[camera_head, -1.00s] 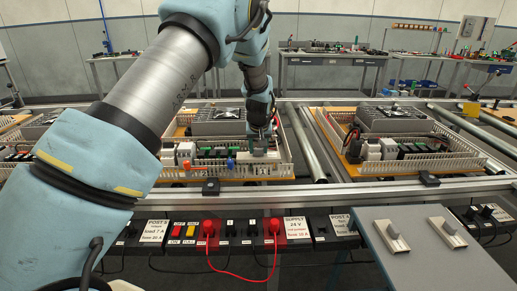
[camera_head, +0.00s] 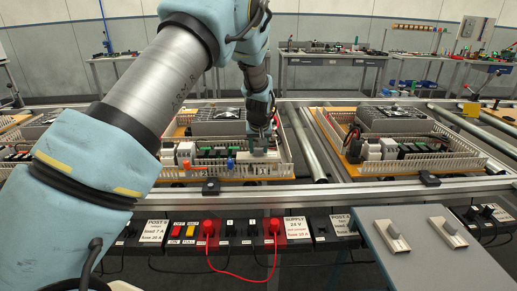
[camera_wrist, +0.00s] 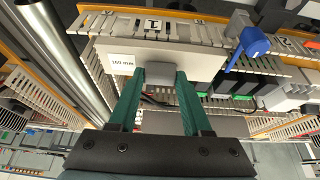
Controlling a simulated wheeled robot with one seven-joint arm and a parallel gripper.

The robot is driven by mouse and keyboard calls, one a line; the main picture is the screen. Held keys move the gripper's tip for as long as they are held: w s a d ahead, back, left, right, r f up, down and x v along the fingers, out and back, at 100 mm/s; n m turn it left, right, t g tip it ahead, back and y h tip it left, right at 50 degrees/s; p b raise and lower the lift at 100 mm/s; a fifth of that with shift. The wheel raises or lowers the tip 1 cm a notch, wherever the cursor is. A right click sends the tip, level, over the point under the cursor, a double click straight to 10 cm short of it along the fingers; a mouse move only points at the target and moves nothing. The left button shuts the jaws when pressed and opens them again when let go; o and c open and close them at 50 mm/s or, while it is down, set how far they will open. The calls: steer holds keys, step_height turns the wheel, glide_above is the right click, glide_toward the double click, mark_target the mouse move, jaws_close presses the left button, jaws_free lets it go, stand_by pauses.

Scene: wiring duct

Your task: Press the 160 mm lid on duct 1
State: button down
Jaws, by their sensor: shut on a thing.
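The lid (camera_wrist: 205,64) is a pale flat strip with a "160 mm" label at its left end. My gripper (camera_wrist: 160,76) has green fingers, shut on the small grey grip block on the lid. Duct 1 (camera_wrist: 122,24) is a pale slotted duct with a "1" tag, just beyond the lid in the wrist view. The lid lies along it, but I cannot tell whether it touches or is seated. In the head view my gripper (camera_head: 262,134) points down at the panel's front right corner, with the lid (camera_head: 262,156) below it.
A blue part (camera_wrist: 252,42) stands close to the lid's right end. Dark and green terminal modules (camera_wrist: 232,86) lie beside the duct. A metal rail tube (camera_wrist: 62,50) runs at the left. A second panel (camera_head: 390,145) stands to the right.

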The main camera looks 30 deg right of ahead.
steer(key=shift+f+b, duration=0.9)
steer(key=shift+f, duration=0.3)
stand_by(0.5)
steer(key=shift+c, duration=1.3)
jaws_free()
steer(key=shift+r, duration=0.1)
steer(key=b+v, duration=0.2)
steer(key=v, duration=0.8)
steer(key=shift+r+b, duration=0.3)
steer(key=shift+s, duration=0.1)
